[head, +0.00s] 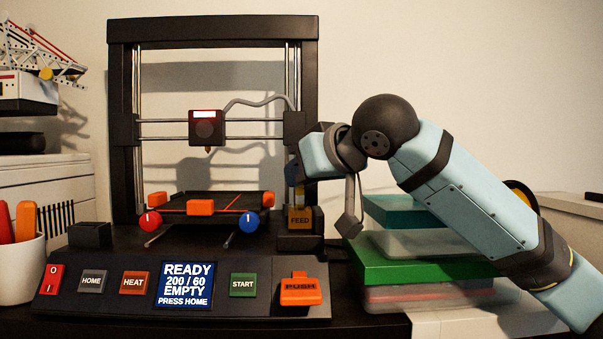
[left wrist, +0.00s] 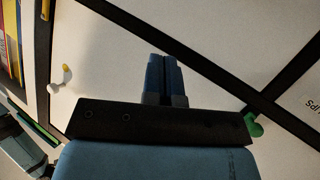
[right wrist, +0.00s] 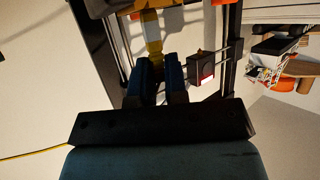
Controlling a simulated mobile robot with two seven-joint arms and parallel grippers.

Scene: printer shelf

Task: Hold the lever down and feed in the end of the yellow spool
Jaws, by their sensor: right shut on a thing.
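The black printer's feed unit (head: 300,243) stands at its right side, with an orange FEED lever (head: 299,218) on its front. My right gripper (head: 294,176) is just above it, pointing down. It is shut on the yellow end piece (right wrist: 152,35), which shows between and beyond its fingertips in the right wrist view (right wrist: 158,62). This piece also shows above the lever in the head view (head: 299,193); whether it is inside the feed opening cannot be told. The yellow spool (head: 524,191) is mostly hidden behind my right arm. My left gripper (left wrist: 162,62) is shut and empty, outside the head view.
The control panel (head: 130,305) has several buttons, a screen reading READY, 200 / 60, EMPTY, PRESS HOME, and an orange PUSH flap (head: 300,289). Stacked boxes (head: 400,268) stand right of the feed unit. A white cup (head: 22,256) stands at the left. Yellow filament (right wrist: 32,154) trails at left in the right wrist view.

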